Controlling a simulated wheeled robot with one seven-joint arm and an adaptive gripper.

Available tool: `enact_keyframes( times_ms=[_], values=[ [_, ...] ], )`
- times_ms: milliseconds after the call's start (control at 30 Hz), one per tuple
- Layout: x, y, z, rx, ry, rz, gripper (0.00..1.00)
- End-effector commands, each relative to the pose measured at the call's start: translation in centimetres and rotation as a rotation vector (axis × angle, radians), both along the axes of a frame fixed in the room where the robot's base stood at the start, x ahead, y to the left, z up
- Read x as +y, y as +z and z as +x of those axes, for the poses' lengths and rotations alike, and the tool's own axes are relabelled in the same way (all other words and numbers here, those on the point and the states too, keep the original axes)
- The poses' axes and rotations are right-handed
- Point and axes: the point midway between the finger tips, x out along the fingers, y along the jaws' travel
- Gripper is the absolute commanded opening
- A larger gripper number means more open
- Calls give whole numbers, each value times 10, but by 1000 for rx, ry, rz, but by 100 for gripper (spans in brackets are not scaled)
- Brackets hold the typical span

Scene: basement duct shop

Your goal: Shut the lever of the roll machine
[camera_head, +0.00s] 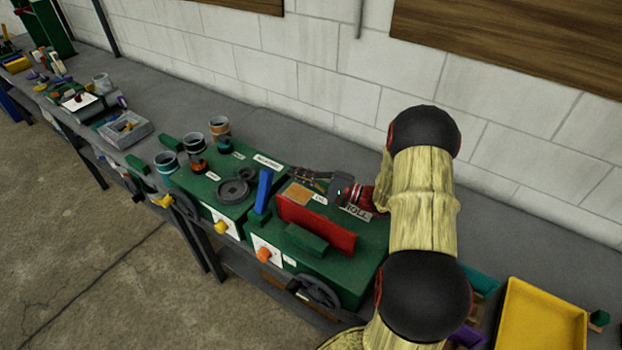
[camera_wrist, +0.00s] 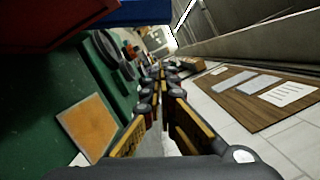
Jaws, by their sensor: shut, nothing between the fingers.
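The roll machine (camera_head: 340,273) is a green box labelled "ROLL" on the bench. A blue bar (camera_head: 263,190) stands upright at its left end and looks like the lever. A long red plate (camera_head: 318,225) runs along its top with a green block in front. My gripper (camera_head: 297,174) is shut and empty, above the back of the machine, behind the red plate and pointing left. It is apart from the blue bar. In the wrist view my gripper's fingers (camera_wrist: 160,78) are together; the blue bar (camera_wrist: 160,11) and red plate (camera_wrist: 60,20) show at upper left.
Another green machine (camera_head: 215,190) with a dark round wheel stands to the left. Several cups (camera_head: 193,143) stand near it. A yellow tray (camera_head: 540,315) lies at the right. The block wall (camera_head: 310,85) rises behind the bench. Bare bench lies along the wall.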

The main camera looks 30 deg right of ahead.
Motion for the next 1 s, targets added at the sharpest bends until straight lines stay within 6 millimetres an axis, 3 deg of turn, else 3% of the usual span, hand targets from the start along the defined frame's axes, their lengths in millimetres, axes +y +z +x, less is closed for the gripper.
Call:
enact_keyframes(
  times_ms=[67,400,1000],
  values=[
    [10,1,13,0,4,0,0],
    [40,17,-1,0,0,0,0],
    [43,20,-2,-10,0,-24,0]
  ],
)
